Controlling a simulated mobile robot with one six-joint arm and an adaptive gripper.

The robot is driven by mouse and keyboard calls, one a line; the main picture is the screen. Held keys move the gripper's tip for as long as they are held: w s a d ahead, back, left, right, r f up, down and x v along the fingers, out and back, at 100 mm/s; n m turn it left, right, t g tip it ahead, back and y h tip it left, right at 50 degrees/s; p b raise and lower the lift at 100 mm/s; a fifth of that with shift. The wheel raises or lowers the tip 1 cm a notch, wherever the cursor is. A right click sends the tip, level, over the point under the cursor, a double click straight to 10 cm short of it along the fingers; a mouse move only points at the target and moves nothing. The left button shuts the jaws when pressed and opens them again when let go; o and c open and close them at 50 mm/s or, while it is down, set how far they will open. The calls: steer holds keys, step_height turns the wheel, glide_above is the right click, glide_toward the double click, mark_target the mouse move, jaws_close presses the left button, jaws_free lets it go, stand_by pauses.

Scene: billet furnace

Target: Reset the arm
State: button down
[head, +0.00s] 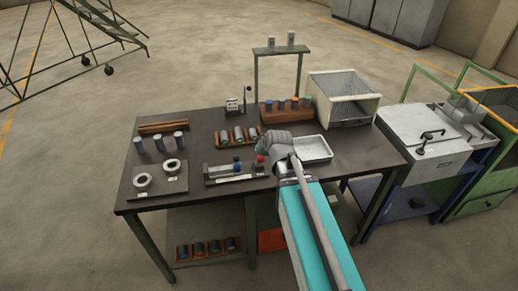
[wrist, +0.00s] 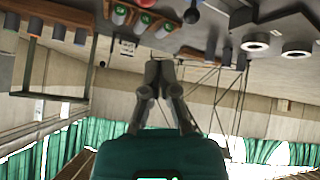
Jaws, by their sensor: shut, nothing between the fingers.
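My arm reaches from the bottom of the head view up over the front of the dark workbench (head: 205,195). My gripper (head: 268,146) is above the bench, left of the shallow metal tray (head: 313,149) and partly in front of it. In the wrist view, which looks upside down, my gripper (wrist: 164,70) has its fingers together with nothing between them. Behind the fingers I see the room, with the bench contents along the top of the picture.
A grey fixture (head: 225,179) with a blue and a red knob lies close by my gripper. A wooden rack (head: 290,111) of coloured-top cylinders and a white bin (head: 343,98) stand behind. Metal rings (head: 143,182) lie left. A white-topped cart (head: 425,135) stands right of the bench.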

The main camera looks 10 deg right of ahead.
steer(key=s+f+m+g+h, duration=0.1)
steer(key=s+f+m+g, duration=0.1)
steer(key=s, duration=0.6)
steer(key=s+d+f+m+g+h, duration=0.1)
steer(key=s+f+m+g, duration=0.2)
steer(key=s+g, duration=0.3)
steer(key=shift+s+d+m, duration=0.3)
steer(key=shift+s+m, duration=0.2)
steer(key=shift+s, duration=0.5)
